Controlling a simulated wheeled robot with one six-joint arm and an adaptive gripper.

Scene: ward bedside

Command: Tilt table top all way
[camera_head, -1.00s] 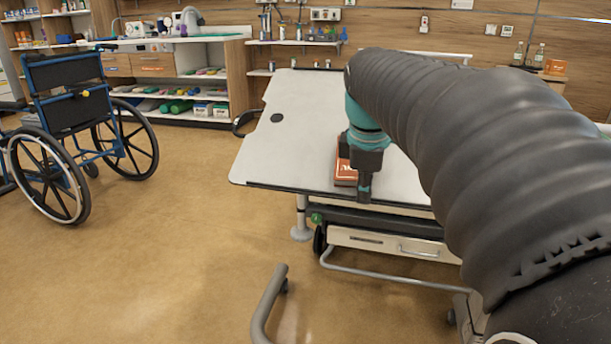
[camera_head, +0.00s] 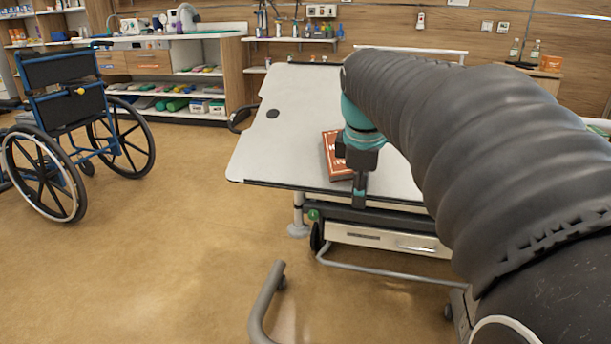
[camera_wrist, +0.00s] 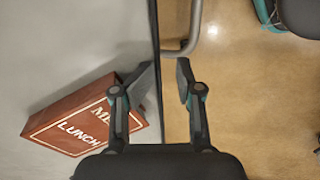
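The pale grey table top (camera_head: 285,150) with a dark edge is in the middle of the head view; I cannot tell its exact slope. A red-brown lunch menu book (camera_head: 331,150) lies on it near the front edge, partly hidden by my gripper. It also shows in the wrist view (camera_wrist: 80,118), beside the left finger. My gripper (camera_head: 360,198) points down at the table top's front edge. In the wrist view my gripper (camera_wrist: 168,75) is open and empty, with the left finger over the table top and the right finger beyond its edge, above the floor.
A drawer unit (camera_head: 385,240) and a curved metal rail (camera_head: 267,305) are below and in front of the table. A wheelchair (camera_head: 70,125) stands at the left. Shelves and a counter (camera_head: 180,38) line the back wall. The floor between is clear.

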